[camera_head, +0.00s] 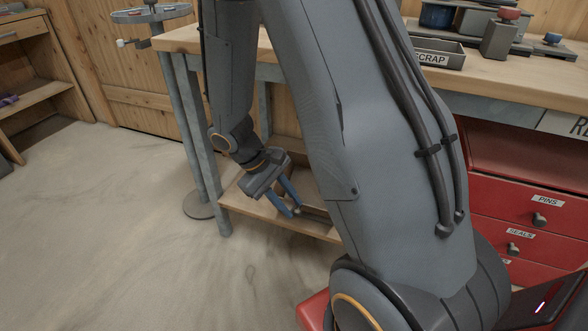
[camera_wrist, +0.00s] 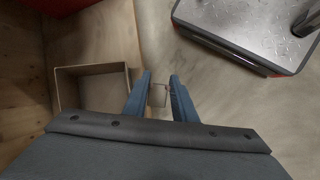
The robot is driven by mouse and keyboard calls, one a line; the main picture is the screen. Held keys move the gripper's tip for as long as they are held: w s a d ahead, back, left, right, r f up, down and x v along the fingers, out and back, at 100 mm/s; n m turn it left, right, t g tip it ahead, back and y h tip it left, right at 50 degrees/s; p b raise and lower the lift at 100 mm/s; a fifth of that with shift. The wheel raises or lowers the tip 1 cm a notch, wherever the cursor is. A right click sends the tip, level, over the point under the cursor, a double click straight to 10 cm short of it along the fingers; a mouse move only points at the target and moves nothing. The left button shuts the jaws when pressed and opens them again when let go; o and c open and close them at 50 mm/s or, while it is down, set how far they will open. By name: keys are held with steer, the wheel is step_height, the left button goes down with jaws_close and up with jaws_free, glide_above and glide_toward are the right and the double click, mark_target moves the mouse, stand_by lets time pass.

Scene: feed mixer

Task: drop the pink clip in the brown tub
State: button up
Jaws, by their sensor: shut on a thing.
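My gripper (camera_head: 297,211) is low, near the bench's lower shelf, and its two blue fingers are shut on a small pale thing. In the wrist view the pale thing (camera_wrist: 158,96) sits between the fingertips (camera_wrist: 160,77), with a faint reddish edge. It is too small to tell for sure that it is the pink clip. An open brown tub (camera_wrist: 127,84) stands just left of the fingers in the wrist view, and its inside looks empty. The held thing is beside the tub's opening, not over it. In the head view my arm hides most of the tub.
The wooden lower shelf (camera_head: 245,205) and grey bench legs (camera_head: 200,150) are close to my gripper. Red drawers (camera_head: 530,205) stand at right. A scrap tray (camera_head: 436,55) sits on the bench top. Open floor (camera_head: 110,220) lies at left.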

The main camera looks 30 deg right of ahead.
steer(key=shift+n+t+h, duration=0.8)
steer(key=shift+n, duration=0.1)
steer(key=r+p, duration=0.2)
steer(key=d+r+p, duration=0.1)
steer(key=r+p, duration=0.1)
steer(key=shift+w+r, duration=0.1)
steer(key=shift+w+r+n+t+h+p, duration=0.3)
steer(key=shift+r+t+p, duration=0.15)
steer(key=shift+p, duration=0.35)
steer(key=w+d+f+b, duration=0.4)
steer(key=w+d+f, duration=0.1)
steer(key=w+d, duration=0.5)
steer(key=shift+d, duration=1.35)
steer(key=o, duration=1.1)
steer(key=shift+s, duration=0.1)
steer(key=p+v, duration=0.1)
steer(key=v, duration=0.6)
steer(key=shift+a+r, duration=0.2)
steer(key=shift+r, duration=0.15)
